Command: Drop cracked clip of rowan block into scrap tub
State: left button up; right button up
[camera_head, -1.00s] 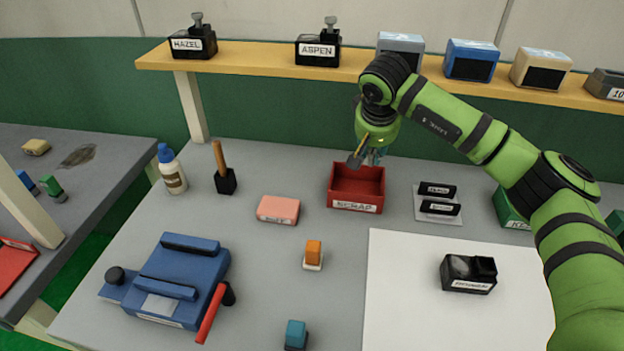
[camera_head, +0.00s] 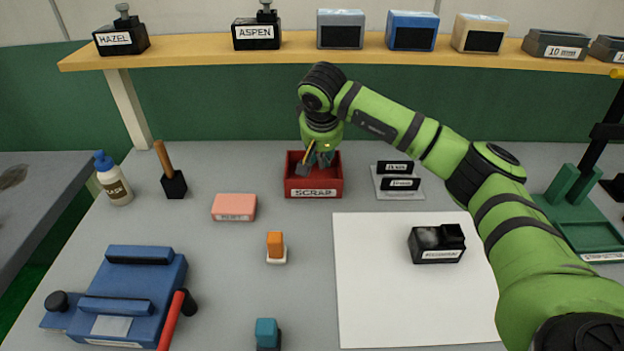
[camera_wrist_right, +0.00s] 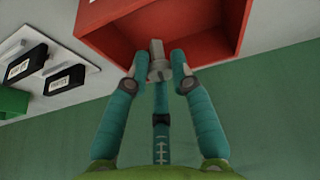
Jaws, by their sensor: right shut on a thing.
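The red scrap tub (camera_head: 294,177), labelled SCRAP, stands near the back of the grey table. My right gripper (camera_head: 316,160) is over the tub, pointing down, its fingertips near rim height. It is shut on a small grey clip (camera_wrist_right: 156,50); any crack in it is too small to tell. In the right wrist view the tub (camera_wrist_right: 225,35) opens just beyond the fingertips (camera_wrist_right: 160,68). A black block (camera_head: 425,254) with a label too small to read surely sits on the white mat (camera_head: 400,310). My left gripper is not in view.
A small rack (camera_head: 398,193) with two labelled black pieces stands right of the tub. A pink block (camera_head: 233,206), an orange-topped piece (camera_head: 276,243) and a blue fixture (camera_head: 140,280) are left and front. The yellow shelf (camera_head: 190,51) runs behind. Much of the mat is bare.

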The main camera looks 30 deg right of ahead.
jog(key=o, duration=0.8)
jog(key=v, duration=1.2)
jog(key=shift+s+f, duration=0.1)
